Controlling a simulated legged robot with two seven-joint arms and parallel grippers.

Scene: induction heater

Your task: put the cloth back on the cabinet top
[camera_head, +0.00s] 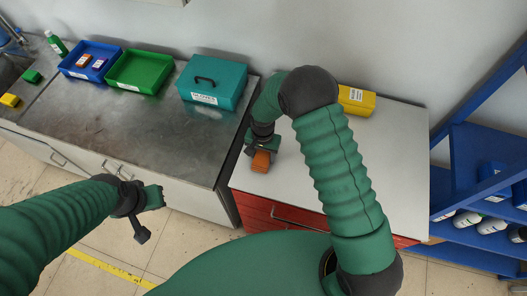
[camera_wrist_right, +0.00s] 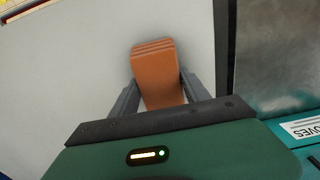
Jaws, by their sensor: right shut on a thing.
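The cloth (camera_head: 261,161) is a small folded orange-brown pad. It is at the left front part of the red cabinet's pale top (camera_head: 400,150). My right gripper (camera_head: 259,150) is shut on it. In the right wrist view the cloth (camera_wrist_right: 154,68) shows its folded layers at the far end, between the two fingers of my right gripper (camera_wrist_right: 153,95). I cannot tell whether the cloth touches the top or hangs just above it. My left gripper (camera_head: 151,205) is empty over the floor in front of the metal counter; its jaw opening is unclear.
A teal gloves box (camera_head: 212,83), a green tray (camera_head: 138,71) and a blue tray (camera_head: 90,60) stand on the metal counter (camera_head: 150,120) at left. A yellow box (camera_head: 356,101) stands at the cabinet's back. Blue shelving (camera_head: 480,150) is at right. The cabinet top's middle looks clear.

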